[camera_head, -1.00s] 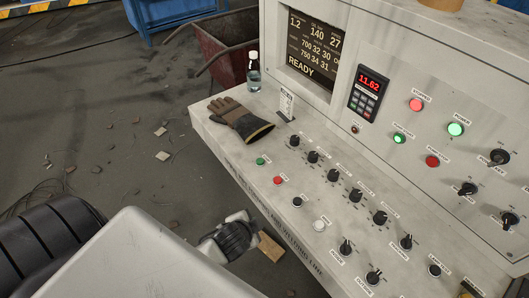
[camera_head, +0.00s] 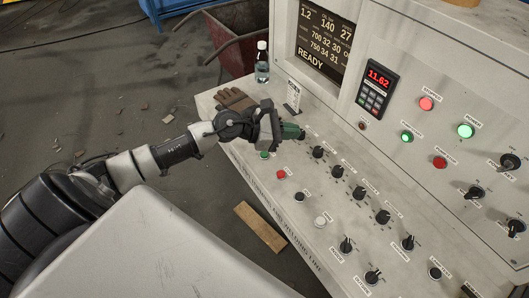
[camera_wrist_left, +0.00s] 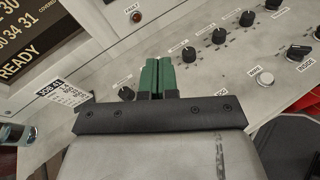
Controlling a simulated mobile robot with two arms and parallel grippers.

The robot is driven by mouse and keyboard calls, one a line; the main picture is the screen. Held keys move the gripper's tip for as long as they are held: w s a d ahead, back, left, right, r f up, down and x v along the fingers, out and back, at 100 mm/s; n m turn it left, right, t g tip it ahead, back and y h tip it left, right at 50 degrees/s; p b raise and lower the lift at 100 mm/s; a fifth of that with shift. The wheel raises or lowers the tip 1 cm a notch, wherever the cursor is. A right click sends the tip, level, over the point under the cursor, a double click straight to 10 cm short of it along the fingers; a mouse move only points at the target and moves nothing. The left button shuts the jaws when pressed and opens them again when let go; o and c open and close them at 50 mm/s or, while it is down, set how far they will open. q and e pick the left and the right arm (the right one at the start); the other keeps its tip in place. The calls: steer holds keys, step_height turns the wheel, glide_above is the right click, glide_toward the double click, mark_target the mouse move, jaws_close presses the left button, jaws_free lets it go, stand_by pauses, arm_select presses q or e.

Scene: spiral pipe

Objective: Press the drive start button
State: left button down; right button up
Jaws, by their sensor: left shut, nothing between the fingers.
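A green button (camera_head: 264,155) and a red button (camera_head: 281,174) sit on the sloping desk of the grey console (camera_head: 250,175). Their labels are too small to read, so I cannot tell which is drive start. My left gripper (camera_head: 291,131) has green fingertips that are shut and empty. In the head view it appears over the desk's far left part, just right of and beyond the green button. The left wrist view shows the closed fingers (camera_wrist_left: 158,78) over the desk near a black knob (camera_wrist_left: 127,93); the green button does not show there. My right gripper is not in view.
Several black knobs (camera_head: 337,171) and a white button (camera_head: 320,221) line the desk. The upright panel holds a READY screen (camera_head: 322,40), a keypad (camera_head: 377,88) and lamps.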

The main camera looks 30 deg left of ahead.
mark_target(264, 154)
arm_select(q)
steer(key=a+f+m+g+y, duration=0.2)
steer(key=a+m+g+y, duration=0.1)
steer(key=a+m, duration=0.4)
steer(key=shift+a+g+y, duration=0.4)
steer(key=shift+a+y, duration=0.1)
steer(key=shift+a, duration=0.15)
steer(key=shift+s, duration=0.1)
step_height(264, 154, down, 8)
steer(key=b, duration=0.4)
steer(key=shift+f+b, duration=0.4)
steer(key=shift+b, duration=0.2)
